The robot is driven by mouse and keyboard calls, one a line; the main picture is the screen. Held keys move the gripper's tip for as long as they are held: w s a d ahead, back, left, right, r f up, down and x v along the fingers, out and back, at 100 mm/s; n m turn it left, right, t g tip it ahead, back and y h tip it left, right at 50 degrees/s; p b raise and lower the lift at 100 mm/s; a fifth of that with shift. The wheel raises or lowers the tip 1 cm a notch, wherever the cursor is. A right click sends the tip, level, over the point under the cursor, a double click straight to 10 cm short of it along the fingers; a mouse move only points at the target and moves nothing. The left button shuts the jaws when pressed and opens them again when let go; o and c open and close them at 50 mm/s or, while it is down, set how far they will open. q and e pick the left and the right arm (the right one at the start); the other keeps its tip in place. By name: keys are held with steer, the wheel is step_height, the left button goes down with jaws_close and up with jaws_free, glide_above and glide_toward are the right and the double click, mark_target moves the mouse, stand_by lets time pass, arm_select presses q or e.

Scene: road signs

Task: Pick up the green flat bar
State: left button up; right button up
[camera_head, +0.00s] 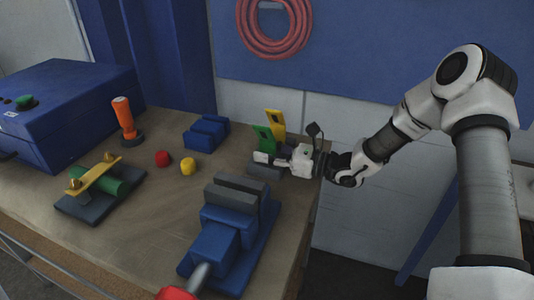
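The green flat bar (265,138) stands upright and slightly tilted near the far right edge of the workbench. A yellow flat bar (275,121) stands close behind it. Both rise from a dark grey holder (265,170), which is partly hidden by my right gripper. My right gripper (287,143) reaches in from the right, low beside the bars. Its fingers look spread: one pale finger lies just in front of the green bar's lower end, and a dark fingertip stands up to the right. I cannot tell whether it touches the bar. My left gripper is not in view.
A blue vise (227,238) stands in front of the bars. A blue block (206,134), red button (162,158), yellow button (187,166), orange-handled tool (124,116) and clamped green cylinder (105,181) are on the workbench (150,228). A blue case (72,105) is at left.

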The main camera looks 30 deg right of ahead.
steer(key=shift+w+a, duration=0.1)
steer(key=shift+a, duration=0.05)
jaws_close()
step_height(320, 180, up, 18)
steer(key=shift+b, duration=0.3)
